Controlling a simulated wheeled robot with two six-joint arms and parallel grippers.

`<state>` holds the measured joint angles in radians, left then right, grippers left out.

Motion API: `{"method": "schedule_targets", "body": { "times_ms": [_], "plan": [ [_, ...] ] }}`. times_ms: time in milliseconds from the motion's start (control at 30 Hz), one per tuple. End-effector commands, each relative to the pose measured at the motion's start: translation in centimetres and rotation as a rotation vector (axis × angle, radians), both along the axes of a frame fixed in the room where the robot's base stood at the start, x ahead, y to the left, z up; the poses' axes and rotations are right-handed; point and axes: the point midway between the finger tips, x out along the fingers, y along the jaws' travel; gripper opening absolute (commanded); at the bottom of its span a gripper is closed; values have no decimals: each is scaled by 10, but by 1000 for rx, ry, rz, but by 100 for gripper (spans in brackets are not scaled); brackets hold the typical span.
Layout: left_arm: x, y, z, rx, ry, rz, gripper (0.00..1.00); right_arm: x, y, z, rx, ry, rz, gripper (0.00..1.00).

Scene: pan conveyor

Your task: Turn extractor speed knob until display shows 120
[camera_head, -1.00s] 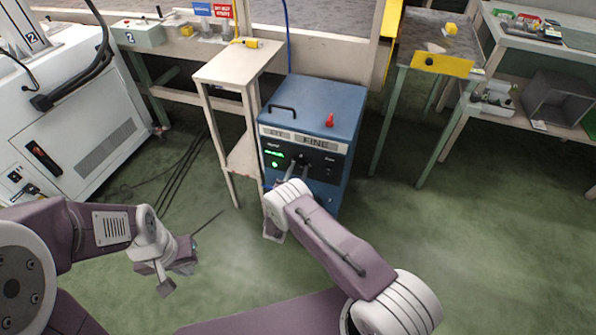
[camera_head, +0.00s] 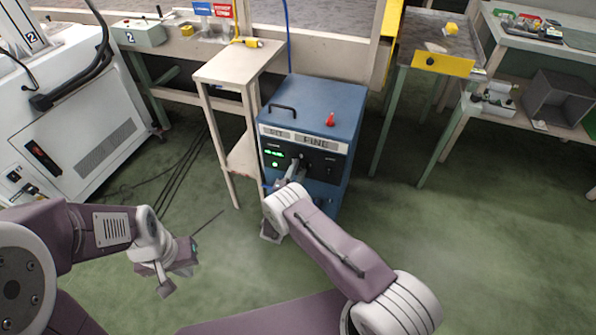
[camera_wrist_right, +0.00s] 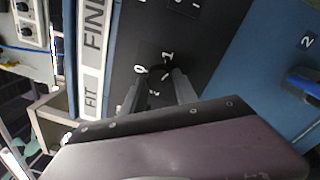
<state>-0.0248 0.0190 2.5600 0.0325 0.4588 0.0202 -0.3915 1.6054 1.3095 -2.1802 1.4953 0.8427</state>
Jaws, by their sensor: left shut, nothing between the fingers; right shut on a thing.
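The blue extractor cabinet (camera_head: 325,97) stands on the floor in the middle of the head view, with a black control panel on its front. A green lit display (camera_head: 273,153) is on the panel's left, with digits too small to read. My right gripper (camera_head: 298,162) is at the panel. In the right wrist view its fingers (camera_wrist_right: 158,85) are shut on a dark knob (camera_wrist_right: 159,73), mostly hidden between them, with white marks 0 and 1 beside it. My left gripper (camera_head: 164,288) is shut and empty, low over the floor, away from the cabinet.
A red piece (camera_head: 330,119) and a black handle are on the cabinet top. A narrow pale table (camera_head: 235,62) stands close on its left, a table with a yellow front plate (camera_head: 443,64) on its right. Green floor in front is open.

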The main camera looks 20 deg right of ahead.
Motion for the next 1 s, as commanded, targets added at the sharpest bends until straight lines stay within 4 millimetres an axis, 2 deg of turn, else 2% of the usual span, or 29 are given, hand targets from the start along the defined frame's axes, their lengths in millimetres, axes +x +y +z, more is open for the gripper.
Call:
{"method": "schedule_targets", "body": {
  "times_ms": [333,833,867,900,1000],
  "plan": [
    [0,0,-1,0,0,0,0,0,1,-1,89,-56,2,0],
    [0,0,-1,0,0,0,0,0,1,-2,99,-64,2,0],
    [0,0,-1,0,0,0,0,0,1,-2,99,-63,2,43],
    [0,0,-1,0,0,0,0,0,1,-1,99,-63,2,54],
    [0,0,-1,0,0,0,0,0,1,-1,99,-64,1,57]
  ]
}}
